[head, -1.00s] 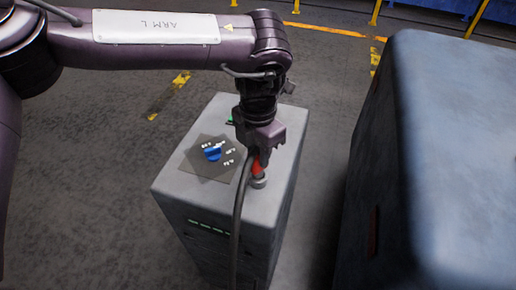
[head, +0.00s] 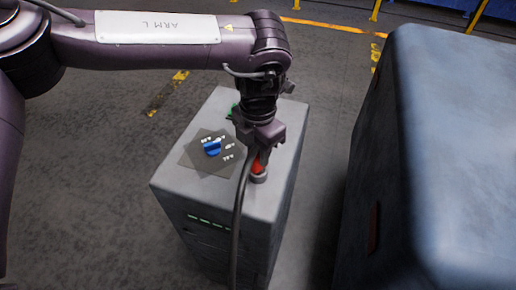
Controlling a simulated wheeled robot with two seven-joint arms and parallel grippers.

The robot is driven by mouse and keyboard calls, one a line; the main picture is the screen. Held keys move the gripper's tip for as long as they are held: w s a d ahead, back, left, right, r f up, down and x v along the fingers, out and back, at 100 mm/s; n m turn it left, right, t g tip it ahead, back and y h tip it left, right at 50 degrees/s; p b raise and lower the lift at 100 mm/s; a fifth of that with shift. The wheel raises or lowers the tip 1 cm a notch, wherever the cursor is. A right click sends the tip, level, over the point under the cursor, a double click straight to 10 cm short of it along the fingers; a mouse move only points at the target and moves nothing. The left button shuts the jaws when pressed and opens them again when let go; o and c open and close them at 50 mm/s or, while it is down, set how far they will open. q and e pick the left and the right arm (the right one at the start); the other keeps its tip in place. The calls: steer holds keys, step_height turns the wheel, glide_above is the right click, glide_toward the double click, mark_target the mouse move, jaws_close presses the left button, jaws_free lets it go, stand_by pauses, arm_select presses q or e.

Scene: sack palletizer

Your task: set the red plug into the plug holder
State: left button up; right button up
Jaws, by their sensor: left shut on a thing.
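The red plug (head: 257,164) shows below my left gripper (head: 258,150), near the right edge of the grey cabinet's top. My left gripper points down and is shut on the red plug. A dark cable runs from there down the cabinet's front. The plug holder (head: 259,178) is a small round grey piece on the cabinet top, right under the plug. The plug's lower end meets the holder's rim in this view; how deep it sits is hidden. My right gripper is not in view.
The grey cabinet (head: 225,200) carries a blue knob (head: 212,148) on a dark dial plate and a green part (head: 233,109) behind. A large blue-grey machine (head: 450,150) stands at the right. Open floor lies left of the cabinet.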

arm_select(q)
steer(key=shift+f, duration=0.5)
stand_by(0.7)
steer(key=o, duration=1.1)
